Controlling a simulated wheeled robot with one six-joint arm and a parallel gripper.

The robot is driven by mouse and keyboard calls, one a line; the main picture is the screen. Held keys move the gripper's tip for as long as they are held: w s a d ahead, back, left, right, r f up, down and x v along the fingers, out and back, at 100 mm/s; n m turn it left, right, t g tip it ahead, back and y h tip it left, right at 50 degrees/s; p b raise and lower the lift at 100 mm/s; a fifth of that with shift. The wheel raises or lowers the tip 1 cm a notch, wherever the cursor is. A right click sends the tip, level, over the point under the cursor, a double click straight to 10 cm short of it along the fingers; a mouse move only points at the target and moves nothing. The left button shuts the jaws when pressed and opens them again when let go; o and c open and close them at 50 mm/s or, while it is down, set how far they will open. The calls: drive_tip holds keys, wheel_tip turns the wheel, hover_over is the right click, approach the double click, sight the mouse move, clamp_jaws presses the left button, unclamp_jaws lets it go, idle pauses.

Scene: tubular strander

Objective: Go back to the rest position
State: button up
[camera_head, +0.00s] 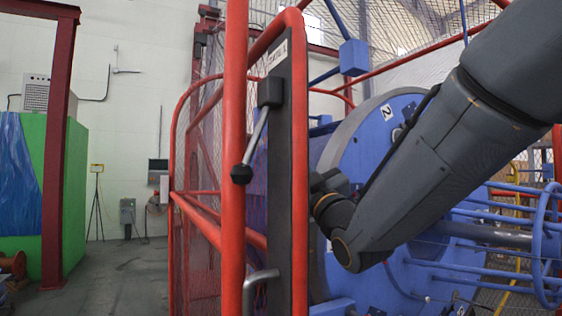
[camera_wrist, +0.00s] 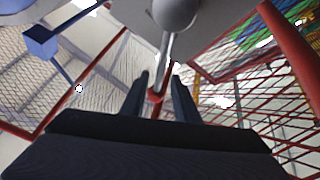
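My gripper (camera_wrist: 161,82) shows in the wrist view as two dark fingers set apart with a gap between them. They hold nothing that I can see. A metal lever rod (camera_wrist: 166,50) with a grey ball knob (camera_wrist: 174,10) shows above and between the fingertips, with no clear contact. In the head view the lever (camera_head: 256,136) slants down to a dark ball knob (camera_head: 241,173) on the gate post. My arm (camera_head: 430,160) comes in from the upper right and bends behind the post, which hides my fingers there.
A red tubular frame (camera_head: 233,120) with mesh and a dark upright plate (camera_head: 279,210) stand close in front of my wrist. The blue machine drum (camera_head: 370,135) and blue bars (camera_head: 490,265) lie behind my arm. Open floor (camera_head: 110,280) shows at left.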

drive_tip(key=shift+v, duration=1.1)
drive_tip(key=shift+d, duration=0.15)
